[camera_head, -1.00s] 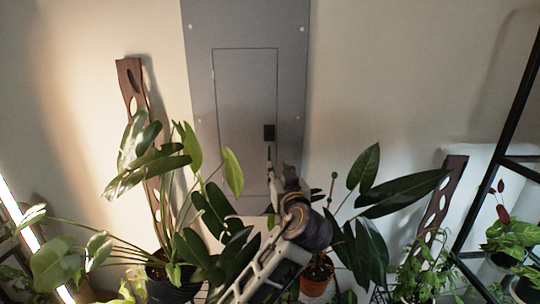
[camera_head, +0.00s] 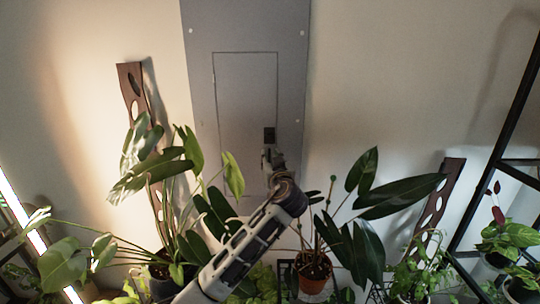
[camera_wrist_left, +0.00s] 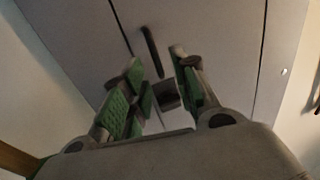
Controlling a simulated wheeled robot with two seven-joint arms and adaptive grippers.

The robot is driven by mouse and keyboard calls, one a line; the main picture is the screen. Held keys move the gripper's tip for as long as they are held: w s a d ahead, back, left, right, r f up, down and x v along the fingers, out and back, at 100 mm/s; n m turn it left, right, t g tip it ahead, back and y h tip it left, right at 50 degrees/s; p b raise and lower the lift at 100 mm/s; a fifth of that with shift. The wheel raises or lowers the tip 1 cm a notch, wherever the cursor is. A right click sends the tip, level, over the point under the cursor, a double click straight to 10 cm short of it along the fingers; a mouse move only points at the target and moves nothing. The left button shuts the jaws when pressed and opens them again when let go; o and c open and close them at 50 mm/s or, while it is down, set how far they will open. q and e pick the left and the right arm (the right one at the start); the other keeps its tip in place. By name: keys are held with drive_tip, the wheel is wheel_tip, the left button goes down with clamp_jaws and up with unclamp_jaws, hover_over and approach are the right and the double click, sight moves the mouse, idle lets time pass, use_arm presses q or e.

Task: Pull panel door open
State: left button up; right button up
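The grey panel door (camera_head: 245,100) is flush in its grey wall frame (camera_head: 293,70), outlined by a thin seam. A small black latch (camera_head: 269,134) sits near its right edge. My left gripper (camera_head: 268,157) is just below the latch in the head view. In the left wrist view the door (camera_wrist_left: 195,25) fills the background. The gripper's green-padded fingers (camera_wrist_left: 157,62) are apart, with a dark bar (camera_wrist_left: 151,52) beyond and between their tips. I cannot tell whether they touch it. My right gripper is not in view.
A leafy potted plant (camera_head: 165,270) stands left of my arm, and another in a terracotta pot (camera_head: 313,268) right of it. A black rack (camera_head: 495,150) with plants is at the far right. The wall right of the panel is clear.

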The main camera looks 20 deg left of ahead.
use_arm(q)
drive_tip(key=shift+x, duration=0.95)
clamp_jaws()
